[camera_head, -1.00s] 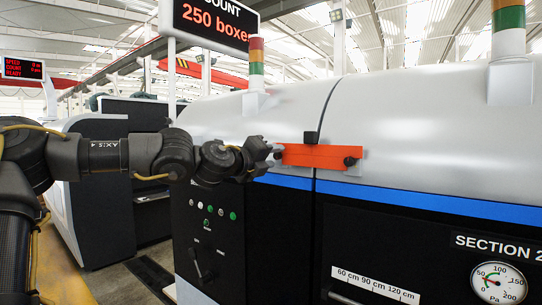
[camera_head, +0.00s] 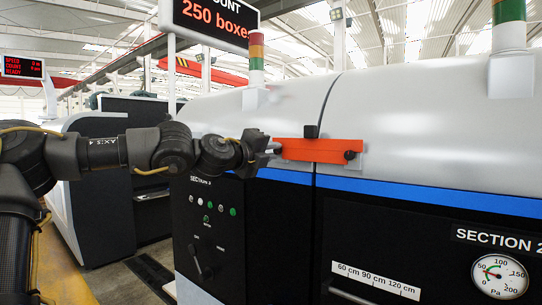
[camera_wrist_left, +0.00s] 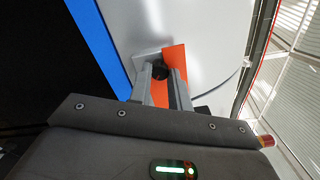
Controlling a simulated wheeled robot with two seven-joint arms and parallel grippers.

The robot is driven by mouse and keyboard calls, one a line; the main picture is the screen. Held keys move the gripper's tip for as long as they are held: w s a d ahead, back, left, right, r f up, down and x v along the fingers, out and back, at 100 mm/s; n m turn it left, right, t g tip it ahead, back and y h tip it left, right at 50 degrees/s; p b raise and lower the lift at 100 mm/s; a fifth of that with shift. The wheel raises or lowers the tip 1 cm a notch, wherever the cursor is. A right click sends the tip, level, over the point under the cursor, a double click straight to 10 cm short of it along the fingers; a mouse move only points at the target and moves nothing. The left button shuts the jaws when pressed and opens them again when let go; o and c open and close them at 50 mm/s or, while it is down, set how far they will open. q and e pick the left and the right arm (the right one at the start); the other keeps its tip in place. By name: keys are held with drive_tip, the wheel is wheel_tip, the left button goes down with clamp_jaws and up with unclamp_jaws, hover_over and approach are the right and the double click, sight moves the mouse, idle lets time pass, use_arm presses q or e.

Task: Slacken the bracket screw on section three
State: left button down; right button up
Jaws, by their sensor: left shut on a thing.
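An orange bracket (camera_head: 318,150) bridges the seam between two machine sections, with a dark screw knob (camera_head: 349,155) at its right end. My left gripper (camera_head: 273,148) is at the bracket's left end, in front of the left section, whose small label (camera_head: 208,180) is hard to read. In the left wrist view, its two fingers (camera_wrist_left: 158,82) stand on either side of a dark screw knob (camera_wrist_left: 158,71) by the orange bracket (camera_wrist_left: 176,60), shut on it. In the head view that knob is hidden by the gripper. My right gripper is not in view.
Below the bracket, a control panel (camera_head: 212,212) carries several buttons and a lever. A pressure gauge (camera_head: 499,280) and a "SECTION 2" label are at the right. A counter sign (camera_head: 212,20) hangs above. The floor at the left is open.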

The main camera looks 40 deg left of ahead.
use_arm(q)
drive_tip(key=n+b, duration=0.2)
drive_tip(key=n, duration=0.4)
drive_tip(key=shift+f, duration=0.15)
drive_tip(key=n+b, duration=0.2)
drive_tip(key=n, duration=0.4)
drive_tip(key=shift+n, duration=0.4)
drive_tip(key=n+b, duration=0.2)
drive_tip(key=n, duration=0.4)
drive_tip(key=n+b, duration=0.1)
drive_tip(key=n, duration=0.3)
drive_tip(key=shift+n+b, duration=0.3)
drive_tip(key=shift+n, duration=0.7)
drive_tip(key=c, duration=1.3)
unclamp_jaws()
